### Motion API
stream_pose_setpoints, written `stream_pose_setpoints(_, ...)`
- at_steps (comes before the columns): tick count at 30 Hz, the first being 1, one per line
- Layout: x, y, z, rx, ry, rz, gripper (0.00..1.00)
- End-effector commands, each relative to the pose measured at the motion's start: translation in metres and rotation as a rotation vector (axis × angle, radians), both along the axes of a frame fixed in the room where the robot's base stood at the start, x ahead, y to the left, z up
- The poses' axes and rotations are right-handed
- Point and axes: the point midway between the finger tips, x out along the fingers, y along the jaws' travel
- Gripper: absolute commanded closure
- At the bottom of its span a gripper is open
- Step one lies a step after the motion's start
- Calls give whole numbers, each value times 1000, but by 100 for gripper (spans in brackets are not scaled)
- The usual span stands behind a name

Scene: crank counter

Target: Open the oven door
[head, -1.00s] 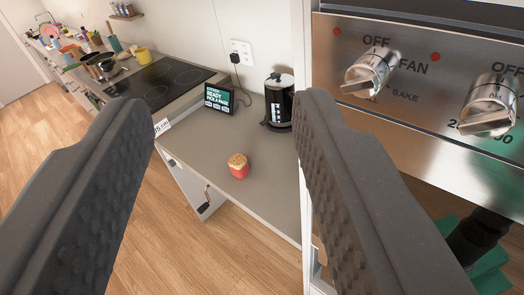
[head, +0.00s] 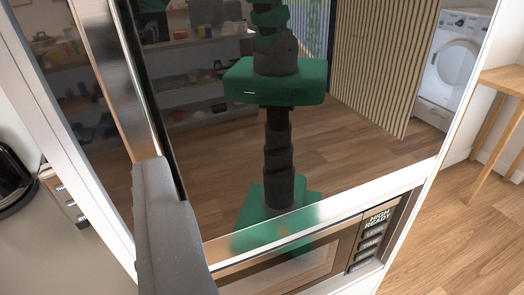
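The oven door (head: 330,130) fills the middle of the head view as dark glass. It reflects the room and my green and black body. A bright steel bar or strip (head: 108,65) runs down the left side of the glass to my gripper's fingertip. One dark grey finger of my gripper (head: 150,168) shows at the lower left, overlapping the lower end of the steel strip. I cannot tell whether it touches the strip or holds it. The other finger is not distinguishable. The control knobs are out of view.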

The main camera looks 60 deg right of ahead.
Motion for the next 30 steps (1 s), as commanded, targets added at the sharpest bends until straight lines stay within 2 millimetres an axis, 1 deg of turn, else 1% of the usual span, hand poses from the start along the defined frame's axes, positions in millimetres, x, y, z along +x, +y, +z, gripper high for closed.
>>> stream_pose_setpoints(1,-5,0,-6,-24,15,-16,56)
stream_pose_setpoints(4,-11,-3,-11,-54,26,-42,56)
stream_pose_setpoints(8,-7,-10,-12,-62,27,-52,56)
stream_pose_setpoints(11,4,-18,-11,-60,26,-54,56)
stream_pose_setpoints(24,69,-65,-11,-58,25,-53,56)
stream_pose_setpoints(30,90,-80,-12,-59,26,-53,56)
